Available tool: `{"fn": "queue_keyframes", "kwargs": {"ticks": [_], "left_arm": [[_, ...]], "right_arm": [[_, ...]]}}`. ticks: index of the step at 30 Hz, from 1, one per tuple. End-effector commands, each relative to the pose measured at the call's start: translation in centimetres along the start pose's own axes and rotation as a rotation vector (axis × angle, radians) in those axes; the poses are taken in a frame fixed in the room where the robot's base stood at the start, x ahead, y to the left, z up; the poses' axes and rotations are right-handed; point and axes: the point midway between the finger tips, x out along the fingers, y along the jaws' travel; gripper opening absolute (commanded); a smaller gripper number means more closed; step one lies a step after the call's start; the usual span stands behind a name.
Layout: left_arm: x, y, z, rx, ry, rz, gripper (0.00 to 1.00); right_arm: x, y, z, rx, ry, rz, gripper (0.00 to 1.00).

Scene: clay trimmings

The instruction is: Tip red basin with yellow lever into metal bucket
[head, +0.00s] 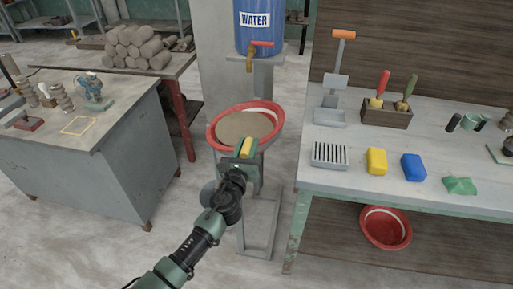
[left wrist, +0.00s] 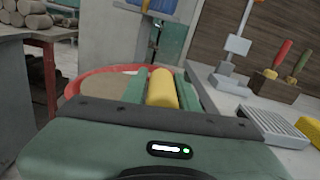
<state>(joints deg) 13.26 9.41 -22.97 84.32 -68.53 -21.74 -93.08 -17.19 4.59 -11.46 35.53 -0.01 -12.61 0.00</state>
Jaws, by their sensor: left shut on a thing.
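The red basin (head: 277,119) sits on a grey metal stand (head: 272,215), looks about level, and holds a grey-brown mass. The yellow lever (head: 247,145) is at the basin's near side. My left gripper (head: 245,153) is shut on the yellow lever. In the left wrist view the lever (left wrist: 162,88) lies between the fingers, with the red basin rim (left wrist: 84,75) behind. My right gripper is out of view.
A blue water barrel (head: 262,28) with a tap stands behind the basin. A workbench (head: 330,180) with tools and coloured blocks is close on the right. A second red basin (head: 385,228) is below it. A grey cabinet (head: 90,165) stands left, with open floor between.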

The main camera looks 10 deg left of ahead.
Motion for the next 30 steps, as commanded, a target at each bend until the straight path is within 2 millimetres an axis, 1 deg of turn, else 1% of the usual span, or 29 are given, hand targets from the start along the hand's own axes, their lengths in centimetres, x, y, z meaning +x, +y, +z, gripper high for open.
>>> {"fn": "queue_keyframes", "kwargs": {"ticks": [6, 12, 18, 29, 30], "left_arm": [[-0.1, 2.0, 0.9, -0.133, 0.002, -0.002, 0.0], [-0.1, 3.2, 1.2, -0.208, 0.003, -0.003, 0.0], [-0.1, 3.6, 1.3, -0.236, 0.003, -0.002, 0.0], [-0.1, 3.7, 1.2, -0.238, 0.004, -0.002, 0.0], [-0.1, 3.7, 1.2, -0.238, 0.004, -0.001, 0.4]], "right_arm": [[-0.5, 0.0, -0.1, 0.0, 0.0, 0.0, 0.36], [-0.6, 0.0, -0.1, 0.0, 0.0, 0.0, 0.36], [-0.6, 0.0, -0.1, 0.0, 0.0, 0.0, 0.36], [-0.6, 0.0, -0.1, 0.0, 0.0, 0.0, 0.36], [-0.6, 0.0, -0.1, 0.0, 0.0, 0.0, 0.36]]}}
